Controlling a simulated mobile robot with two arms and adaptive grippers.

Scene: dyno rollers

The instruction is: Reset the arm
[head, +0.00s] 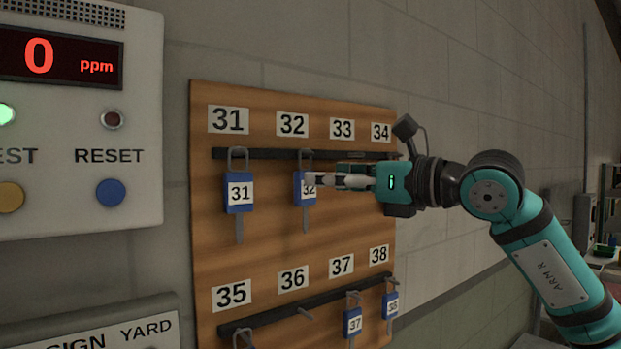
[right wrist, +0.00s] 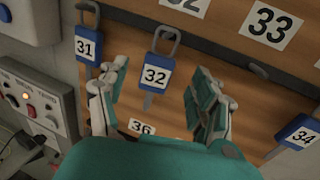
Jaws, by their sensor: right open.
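My right arm, teal with "ARM R" on it (head: 555,272), reaches in from the right to a wooden key board (head: 265,255). My right gripper (head: 312,179) is at the blue tag 32 (head: 299,186), which hangs on the upper rail. In the right wrist view the gripper (right wrist: 160,98) is open, with tag 32 (right wrist: 155,76) between and beyond its spread fingers. The tag hangs by its loop with its key below. I cannot tell whether a finger touches it. My left gripper is not in view.
Blue tag 31 (head: 239,192) hangs left of tag 32. Tag 34 (right wrist: 298,132) shows at right in the wrist view. Tags 37 (head: 353,322) and 38 (head: 391,305) hang on the lower rail. A panel with a RESET button (head: 111,193) stands left of the board.

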